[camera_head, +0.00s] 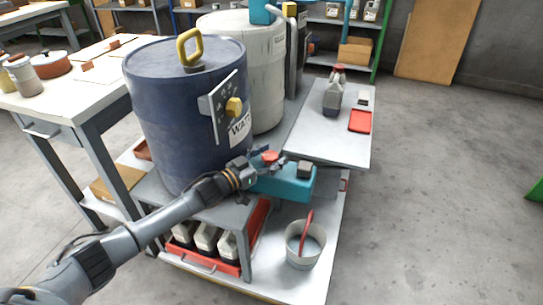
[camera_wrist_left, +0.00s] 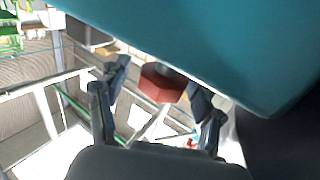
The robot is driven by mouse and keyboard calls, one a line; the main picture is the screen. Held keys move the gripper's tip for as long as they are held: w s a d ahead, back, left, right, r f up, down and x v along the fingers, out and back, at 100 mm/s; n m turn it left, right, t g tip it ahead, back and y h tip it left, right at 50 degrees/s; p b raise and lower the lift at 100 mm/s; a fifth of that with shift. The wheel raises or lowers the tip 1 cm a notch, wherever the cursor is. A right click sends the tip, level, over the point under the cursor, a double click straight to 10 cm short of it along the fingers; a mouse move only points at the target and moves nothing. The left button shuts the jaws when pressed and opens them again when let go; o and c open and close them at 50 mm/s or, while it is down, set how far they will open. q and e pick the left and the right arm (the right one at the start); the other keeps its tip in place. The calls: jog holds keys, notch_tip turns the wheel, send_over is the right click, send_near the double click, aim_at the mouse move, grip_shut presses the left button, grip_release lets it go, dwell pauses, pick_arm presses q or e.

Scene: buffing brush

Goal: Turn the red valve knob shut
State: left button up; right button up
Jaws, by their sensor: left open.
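The red valve knob (camera_head: 270,156) sits on the teal block-shaped body (camera_head: 284,183) beside the blue drum. In the left wrist view the knob (camera_wrist_left: 160,84) is a dark red faceted cap on a short stem under the teal body (camera_wrist_left: 215,40). My left gripper (camera_head: 266,158) reaches in from the left at the knob. Its two fingers are open, one on either side of the knob in the wrist view, with gaps showing; I cannot tell whether either touches it. My right gripper is not in view.
The blue drum (camera_head: 180,115) with a yellow handle stands close behind my left wrist. A white drum (camera_head: 262,75) is behind it. A grey bucket with a red-handled tool (camera_head: 304,245) stands below right. A bottle (camera_head: 333,95) stands on the side shelf. Open floor lies to the right.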

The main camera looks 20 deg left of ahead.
aim_at(271, 155)
pick_arm(q)
notch_tip(271, 155, up, 10)
dwell(0.5)
